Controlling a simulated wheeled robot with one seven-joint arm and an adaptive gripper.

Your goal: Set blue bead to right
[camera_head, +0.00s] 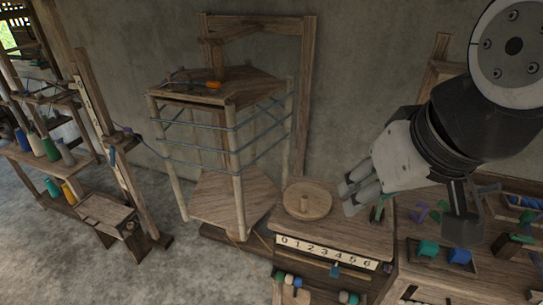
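A small blue piece (335,270) sits just below the numbered scale strip (325,252), under about the 4, at the front of the wooden stand. Below it, small beads (289,280) in green, pale and reddish tones form a group at the left, with a grey and teal pair (349,298) at the right. They are too small to tell whether one is the blue bead. My gripper (358,190) hangs at the upper right, above and apart from the scale, pointing down-left. Its grey fingertips look close together, but their gap is unclear. I see nothing held.
The right-hand table holds teal and blue blocks (459,256) and a tray (522,203). Spools (50,148) stand far left.

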